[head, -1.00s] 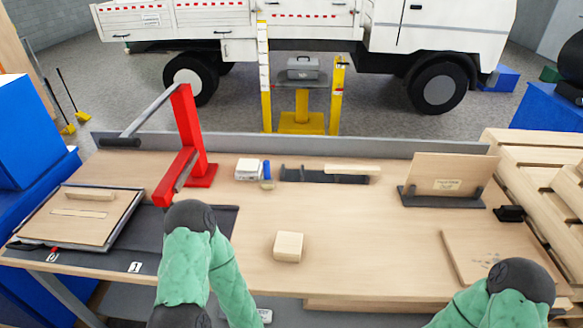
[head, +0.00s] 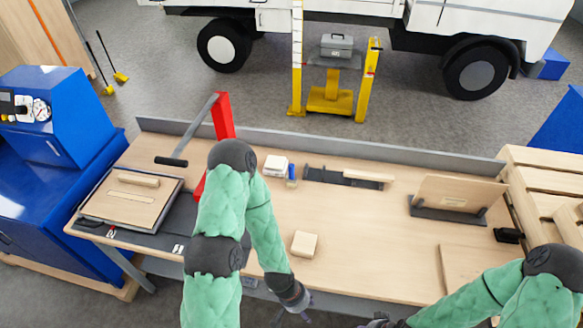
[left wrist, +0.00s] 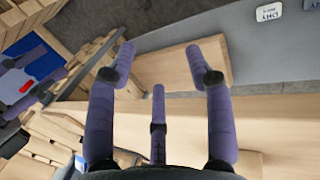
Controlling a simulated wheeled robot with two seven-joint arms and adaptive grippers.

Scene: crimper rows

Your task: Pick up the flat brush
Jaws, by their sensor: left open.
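I cannot make out a flat brush for certain. A small blue and tan item (head: 292,172) stands beside a white block at the back of the workbench (head: 370,235); it is too small to identify. My left gripper (head: 304,305) is low at the bench's front edge in the head view, well away from that item. In the left wrist view its purple fingers (left wrist: 160,62) are spread with nothing between them. My right gripper (head: 376,322) barely shows at the bottom edge of the head view, mostly cut off.
A wooden block (head: 305,244) lies mid-bench. A red press frame (head: 223,115) stands behind my left arm. A dark rack with a wooden bar (head: 345,178) lies at the back. An upright board (head: 460,195) is at the right. The bench middle is largely clear.

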